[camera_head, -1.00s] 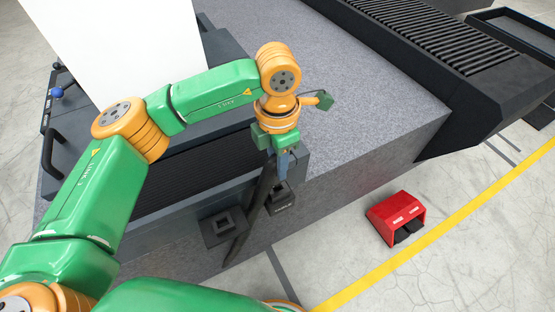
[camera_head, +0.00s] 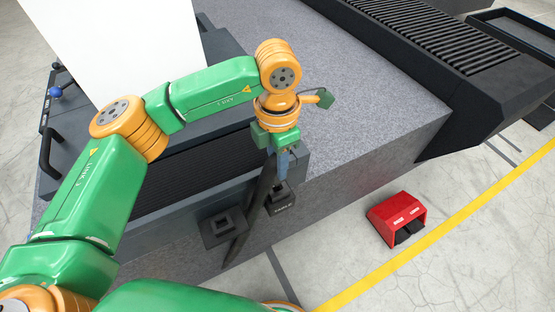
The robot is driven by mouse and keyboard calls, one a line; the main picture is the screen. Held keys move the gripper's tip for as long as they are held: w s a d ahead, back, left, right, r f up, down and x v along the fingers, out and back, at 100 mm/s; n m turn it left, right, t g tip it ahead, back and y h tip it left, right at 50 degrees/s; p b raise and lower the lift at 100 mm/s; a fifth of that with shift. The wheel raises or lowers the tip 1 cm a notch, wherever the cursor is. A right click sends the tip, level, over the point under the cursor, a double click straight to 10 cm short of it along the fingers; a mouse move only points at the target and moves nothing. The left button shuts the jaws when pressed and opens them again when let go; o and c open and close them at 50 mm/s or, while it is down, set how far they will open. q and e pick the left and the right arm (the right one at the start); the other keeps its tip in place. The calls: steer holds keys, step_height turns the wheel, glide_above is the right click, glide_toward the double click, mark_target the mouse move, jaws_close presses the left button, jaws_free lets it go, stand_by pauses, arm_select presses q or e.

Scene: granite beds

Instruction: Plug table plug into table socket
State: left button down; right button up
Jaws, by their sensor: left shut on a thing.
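The table plug (camera_head: 281,200) is a dark block with small pale lettering on its front. My left gripper (camera_head: 280,176) is shut on it from above and holds it beside the granite bed's front face. The table socket (camera_head: 222,227) is a dark square block with a square opening, mounted on the front of the bed just left of the plug. Plug and socket look apart. A dark cable or strip passes between them and partly hides the gap. The gripper's fingertips are small and partly hidden. My right gripper is not in view.
The grey granite bed (camera_head: 370,120) fills the middle, with a black ribbed cover (camera_head: 440,45) at the upper right. A red foot pedal (camera_head: 398,218) stands on the floor at the right, near a yellow line (camera_head: 440,235). A white panel (camera_head: 115,45) stands at the upper left.

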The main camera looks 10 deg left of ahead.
arm_select(q)
steer(key=shift+f+b, duration=1.75)
steer(key=shift+f, duration=0.1)
steer(key=c, duration=0.5)
jaws_free()
steer(key=shift+r, duration=0.1)
step_height(320, 180, up, 5)
steer(key=p, duration=0.3)
steer(key=shift+p, duration=0.4)
